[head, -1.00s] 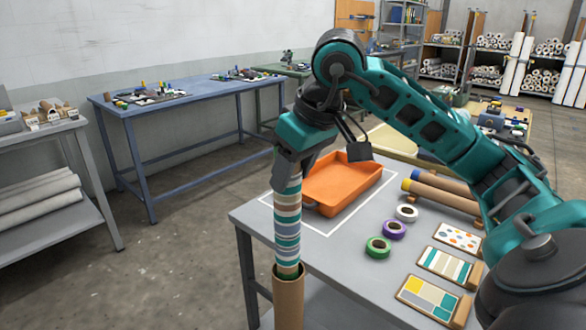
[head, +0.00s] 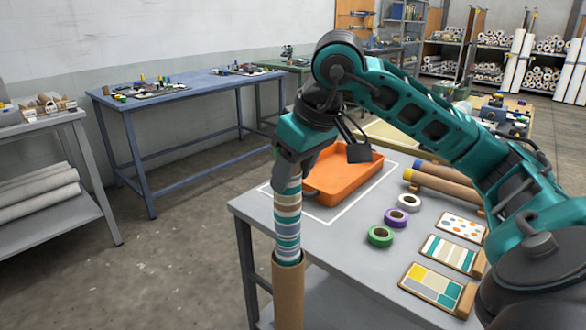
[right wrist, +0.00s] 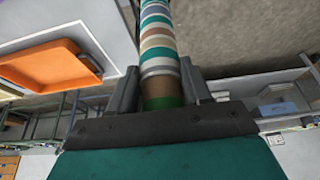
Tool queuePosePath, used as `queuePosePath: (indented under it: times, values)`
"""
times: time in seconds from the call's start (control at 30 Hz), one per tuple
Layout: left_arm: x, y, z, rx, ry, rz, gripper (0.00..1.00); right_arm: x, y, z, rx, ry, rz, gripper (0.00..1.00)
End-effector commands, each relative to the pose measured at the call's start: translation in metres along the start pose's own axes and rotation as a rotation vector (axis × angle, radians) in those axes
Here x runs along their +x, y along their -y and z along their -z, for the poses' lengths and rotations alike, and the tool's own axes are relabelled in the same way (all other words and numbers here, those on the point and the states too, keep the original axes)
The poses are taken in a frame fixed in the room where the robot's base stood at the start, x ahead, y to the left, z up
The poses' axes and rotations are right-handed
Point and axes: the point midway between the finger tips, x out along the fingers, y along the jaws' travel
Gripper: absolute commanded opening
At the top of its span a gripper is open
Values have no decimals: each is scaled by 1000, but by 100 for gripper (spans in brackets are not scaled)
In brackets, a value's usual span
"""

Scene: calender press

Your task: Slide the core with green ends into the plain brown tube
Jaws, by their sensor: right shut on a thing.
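My right gripper (head: 291,156) is shut on the upper end of the striped core (head: 288,215) and holds it upright. In the right wrist view the core (right wrist: 157,38) runs away between the fingers, and a green end (right wrist: 163,101) shows near the palm. The plain brown tube (head: 288,292) stands upright below, at the table's near left edge. The core's lower end is inside the tube's mouth, so its lower green end is hidden. The tube's bottom is out of the picture. My left gripper is not in view.
The grey table (head: 340,262) carries an orange tray (head: 345,188), tape rolls (head: 380,236), pattern cards (head: 432,289) and two tubes with blue and yellow ends (head: 440,190). A blue bench (head: 200,86) stands behind, with open floor between.

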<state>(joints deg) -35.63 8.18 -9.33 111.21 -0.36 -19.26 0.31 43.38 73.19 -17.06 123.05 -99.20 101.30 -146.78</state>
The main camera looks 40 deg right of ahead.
Motion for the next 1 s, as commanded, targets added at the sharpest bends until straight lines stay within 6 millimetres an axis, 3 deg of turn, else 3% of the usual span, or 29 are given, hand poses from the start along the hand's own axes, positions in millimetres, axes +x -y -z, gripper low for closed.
queuePosePath:
  times: [0.43, 1.0]
  values:
    - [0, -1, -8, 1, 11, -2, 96, 3, 0, -1, 0, -1, 0, 17]
    - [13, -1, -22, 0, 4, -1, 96, 24, 0, -10, 0, -1, 0, 17]
